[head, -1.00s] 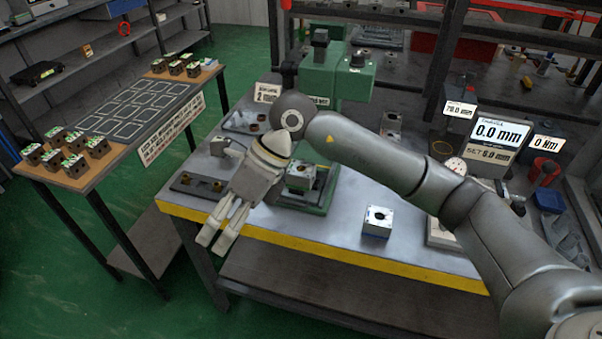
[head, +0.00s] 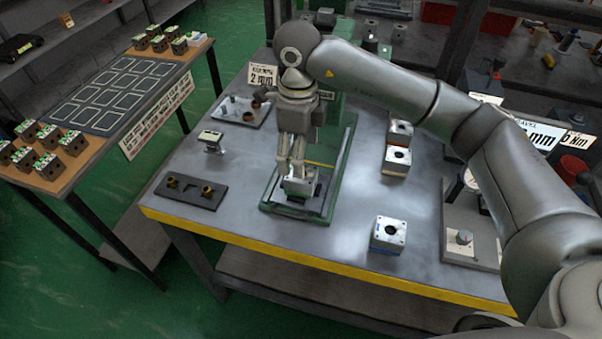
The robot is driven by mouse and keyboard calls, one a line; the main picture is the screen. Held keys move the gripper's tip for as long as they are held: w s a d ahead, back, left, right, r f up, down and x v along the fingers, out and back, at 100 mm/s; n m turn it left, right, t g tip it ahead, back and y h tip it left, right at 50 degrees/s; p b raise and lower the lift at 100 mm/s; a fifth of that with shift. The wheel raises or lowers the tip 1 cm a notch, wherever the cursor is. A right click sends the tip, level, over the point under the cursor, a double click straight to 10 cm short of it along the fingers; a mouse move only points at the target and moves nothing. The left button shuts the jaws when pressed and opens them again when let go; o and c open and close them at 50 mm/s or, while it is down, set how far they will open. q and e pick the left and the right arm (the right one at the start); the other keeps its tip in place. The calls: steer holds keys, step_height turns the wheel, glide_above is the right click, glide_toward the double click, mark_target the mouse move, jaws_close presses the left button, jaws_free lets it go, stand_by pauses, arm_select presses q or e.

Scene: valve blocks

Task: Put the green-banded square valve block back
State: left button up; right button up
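My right gripper (head: 291,167) points down over the green press base (head: 322,200) at the middle of the bench. Its fingertips are at a pale-topped square valve block (head: 299,186) seated on that base. The gripper partly hides this block. I cannot tell whether the fingers are closed on it, and its band colour is not clear. Another square block with a blue band (head: 388,234) stands near the front edge. Two more blocks, with reddish-brown bands, stand behind it: a nearer one (head: 397,160) and a farther one (head: 400,131). My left gripper is not in view.
A side table at left has a dark mat with outlined squares (head: 120,88), empty, and several small green-topped blocks (head: 48,150) at its ends. A dark plate with brass fittings (head: 192,192) lies left of the press. Bare bench lies between press and blue-banded block.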

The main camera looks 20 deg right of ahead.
mark_target(301, 180)
steer(key=shift+s+f, duration=0.1)
steer(key=shift+f, duration=1.3)
steer(key=f, duration=0.1)
steer(key=f+p, duration=0.1)
steer(key=f, duration=0.2)
steer(key=shift+s+d+f+p, duration=0.1)
steer(key=shift+d+p, duration=0.15)
steer(key=shift+p, duration=0.1)
steer(key=shift+f, duration=0.35)
steer(key=shift+c, duration=0.3)
steer(key=shift+r, duration=0.1)
steer(key=c, duration=1.4)
steer(key=shift+o, duration=0.2)
